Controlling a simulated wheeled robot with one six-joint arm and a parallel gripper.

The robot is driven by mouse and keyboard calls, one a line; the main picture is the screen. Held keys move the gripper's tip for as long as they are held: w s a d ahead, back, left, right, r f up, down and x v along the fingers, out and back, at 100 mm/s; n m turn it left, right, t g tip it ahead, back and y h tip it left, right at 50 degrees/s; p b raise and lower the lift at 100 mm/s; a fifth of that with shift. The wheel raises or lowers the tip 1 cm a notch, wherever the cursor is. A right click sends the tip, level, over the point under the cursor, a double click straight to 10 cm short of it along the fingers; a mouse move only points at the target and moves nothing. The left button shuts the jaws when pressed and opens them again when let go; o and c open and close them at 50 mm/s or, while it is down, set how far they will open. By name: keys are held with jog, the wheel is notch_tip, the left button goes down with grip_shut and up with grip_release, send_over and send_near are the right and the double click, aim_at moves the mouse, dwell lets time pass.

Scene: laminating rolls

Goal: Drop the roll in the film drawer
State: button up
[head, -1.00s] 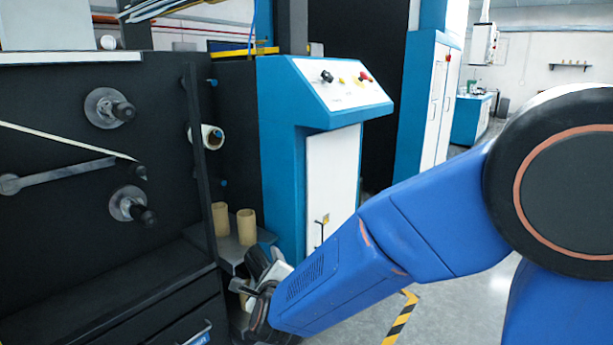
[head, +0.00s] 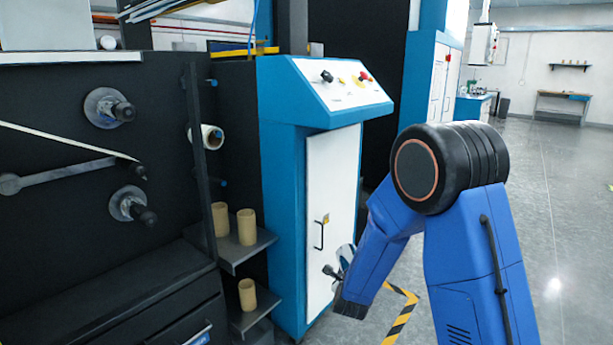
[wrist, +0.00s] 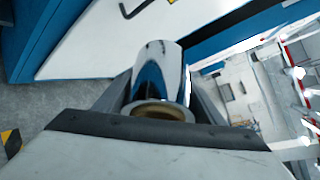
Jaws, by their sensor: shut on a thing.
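My gripper (head: 338,278) is shut on a shiny silver roll (wrist: 157,68) with a tan core end showing in the wrist view. The roll sits between the two fingers, in front of the white cabinet door. In the head view a small part of the roll (head: 346,254) shows beside my wrist, held in the air. A dark drawer unit (head: 165,318) stands at the lower left, well apart from my gripper. A drawer handle (head: 200,338) shows at the bottom edge. The drawer's inside is not visible, and I cannot tell which drawer is for film.
Tan cores (head: 246,227) stand on two small shelves (head: 262,244) between the drawer unit and the blue-and-white control cabinet (head: 330,215). Dark spindles (head: 125,110) stick out of the machine above the drawers. Grey floor (head: 565,230) is open at the right.

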jog(key=w+d+f+m+h, duration=0.1)
jog(key=d+f, duration=0.2)
jog(key=d, duration=0.4)
jog(key=w+d+f+m+h, duration=0.1)
jog(key=w+d+f, duration=0.15)
jog(key=d, duration=0.35)
jog(key=s+d, duration=0.8)
jog(key=d, duration=0.2)
jog(key=shift+f, duration=0.4)
jog(key=shift+s, duration=0.1)
jog(key=w+a+f+n+y, duration=0.35)
jog(key=a+f, duration=0.55)
jog(key=f, duration=0.3)
jog(key=s+f, duration=0.6)
jog(key=f, duration=0.3)
jog(key=shift+a+f+y, duration=0.25)
jog(key=shift+f+y, duration=0.05)
jog(key=shift+y, duration=0.15)
